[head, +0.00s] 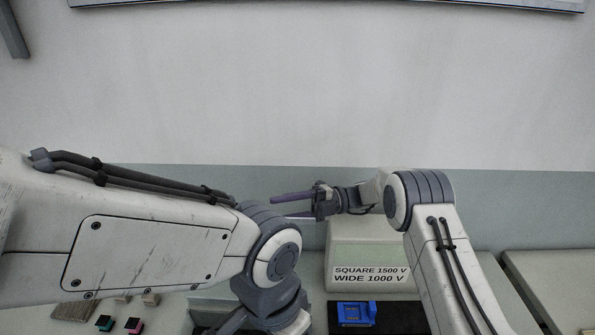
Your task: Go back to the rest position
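My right gripper (282,207) is raised at mid-picture in the head view, in front of the pale blue-grey band on the wall. Its two purple fingers point left and stand apart, with nothing between them. My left arm reaches in from the left and bends downward near the bottom centre. My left gripper cannot be made out; the arm runs down towards the bottom edge.
A pale box (371,251) marked "SQUARE 1500 V WIDE 1000 V" stands behind a blue part (356,313) on a dark surface. Small teal (104,323) and pink (134,325) pieces lie at the bottom left.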

